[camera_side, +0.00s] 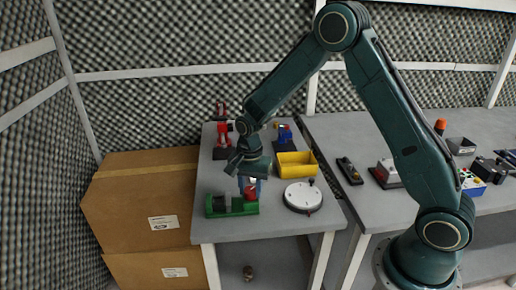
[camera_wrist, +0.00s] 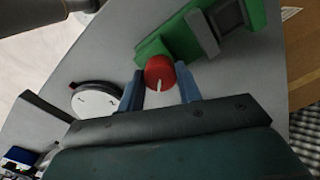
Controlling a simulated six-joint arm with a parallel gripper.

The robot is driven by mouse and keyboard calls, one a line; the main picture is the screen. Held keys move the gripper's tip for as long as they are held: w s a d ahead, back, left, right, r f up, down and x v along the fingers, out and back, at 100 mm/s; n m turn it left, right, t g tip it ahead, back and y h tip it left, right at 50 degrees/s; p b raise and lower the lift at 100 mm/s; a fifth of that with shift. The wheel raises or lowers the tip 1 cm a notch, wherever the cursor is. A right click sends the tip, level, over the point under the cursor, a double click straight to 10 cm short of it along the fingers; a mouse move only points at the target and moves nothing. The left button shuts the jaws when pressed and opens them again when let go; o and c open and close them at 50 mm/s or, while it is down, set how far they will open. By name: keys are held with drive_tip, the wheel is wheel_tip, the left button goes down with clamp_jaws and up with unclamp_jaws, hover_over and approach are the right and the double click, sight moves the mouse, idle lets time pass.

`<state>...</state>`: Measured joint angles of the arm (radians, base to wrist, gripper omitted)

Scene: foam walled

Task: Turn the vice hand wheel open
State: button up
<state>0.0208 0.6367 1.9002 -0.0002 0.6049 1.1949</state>
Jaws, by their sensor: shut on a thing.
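The green vice (camera_side: 219,207) with grey jaws sits near the front left of the small table; it also shows at the top of the wrist view (camera_wrist: 192,40). Its red hand wheel (camera_wrist: 159,72), with a white mark, is at the vice's end; in the side view the red wheel (camera_side: 251,191) is partly hidden by my gripper. My gripper (camera_side: 250,186) points down at the wheel. In the wrist view its blue fingers (camera_wrist: 160,90) stand on either side of the wheel, shut on it.
Red (camera_side: 224,133) and blue (camera_side: 285,134) devices are at the back. Cardboard boxes (camera_side: 140,205) stand left of the table.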

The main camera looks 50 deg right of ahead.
drive_tip(key=n, duration=1.3)
drive_tip(key=shift+n, duration=0.4)
drive_tip(key=n, duration=1.3)
drive_tip(key=o, duration=1)
drive_tip(key=shift+r, duration=0.15)
